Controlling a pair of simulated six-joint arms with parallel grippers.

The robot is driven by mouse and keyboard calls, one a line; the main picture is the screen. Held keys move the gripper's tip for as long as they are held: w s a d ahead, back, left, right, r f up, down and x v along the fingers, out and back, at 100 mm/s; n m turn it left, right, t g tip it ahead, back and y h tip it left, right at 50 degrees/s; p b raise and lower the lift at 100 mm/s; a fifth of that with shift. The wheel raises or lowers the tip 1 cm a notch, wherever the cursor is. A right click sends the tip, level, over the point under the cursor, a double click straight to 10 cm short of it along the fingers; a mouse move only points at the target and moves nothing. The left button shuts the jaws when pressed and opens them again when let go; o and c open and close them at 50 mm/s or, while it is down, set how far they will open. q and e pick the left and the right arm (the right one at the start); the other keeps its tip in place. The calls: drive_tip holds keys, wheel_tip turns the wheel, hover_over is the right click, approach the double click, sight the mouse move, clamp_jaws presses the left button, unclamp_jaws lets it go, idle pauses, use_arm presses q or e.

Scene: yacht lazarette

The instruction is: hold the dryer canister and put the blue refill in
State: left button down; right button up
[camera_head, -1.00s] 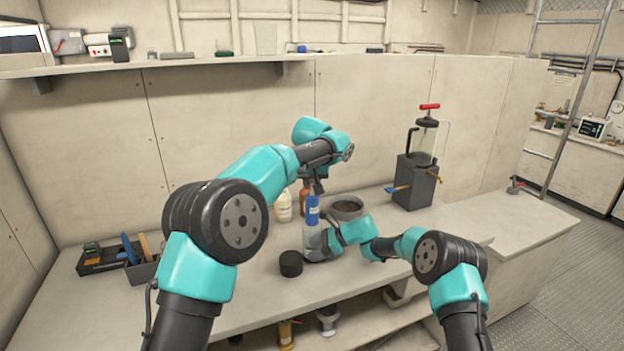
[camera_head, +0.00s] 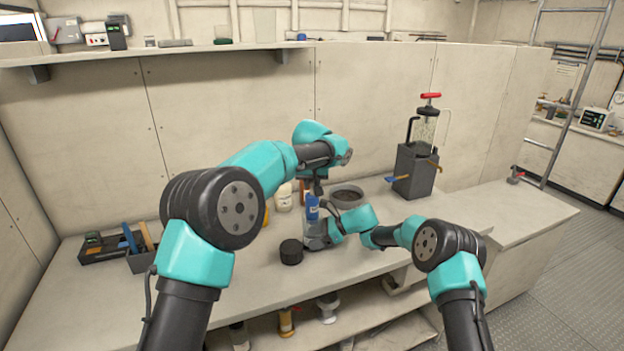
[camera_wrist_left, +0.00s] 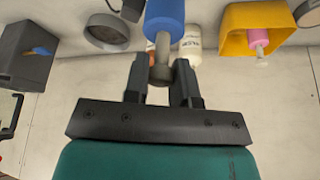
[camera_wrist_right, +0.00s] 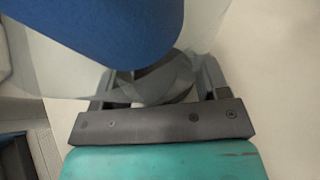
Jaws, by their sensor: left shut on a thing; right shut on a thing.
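The blue refill (camera_head: 312,207) is upright, directly above the clear dryer canister (camera_head: 315,240) on the bench in the head view. My left gripper (camera_head: 316,190) is shut on the refill's grey stem; the left wrist view also shows the blue body (camera_wrist_left: 165,20) beyond the fingertips (camera_wrist_left: 158,75). My right gripper (camera_head: 329,234) is shut on the canister from the right. In the right wrist view the blue refill (camera_wrist_right: 110,25) overlaps the clear canister wall (camera_wrist_right: 195,30). I cannot tell how far its lower end is inside. The canister's mouth is hidden.
A black round lid (camera_head: 291,252) stands just left of the canister. A white bottle (camera_head: 284,200) and a grey bowl (camera_head: 347,195) stand behind. A tool tray (camera_head: 105,250) lies at left and a pump unit (camera_head: 414,172) stands at right. The front bench is clear.

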sight(314, 203)
use_arm(q)
drive_tip(key=shift+f, duration=4.05)
drive_tip(key=c, duration=1)
unclamp_jaws()
drive_tip(key=shift+o, duration=0.7)
drive_tip(key=shift+d, duration=0.1)
use_arm(e)
drive_tip(key=shift+a, duration=0.1)
use_arm(q)
drive_tip(key=shift+d, duration=0.1)
drive_tip(key=shift+d, duration=0.1)
use_arm(e)
drive_tip(key=shift+a, duration=0.15)
use_arm(q)
drive_tip(key=shift+s+r, duration=0.1)
drive_tip(key=v, duration=1.1)
drive_tip(key=shift+a+r, duration=0.4)
drive_tip(key=shift+r, duration=0.05)
use_arm(e)
drive_tip(key=shift+d, duration=0.25)
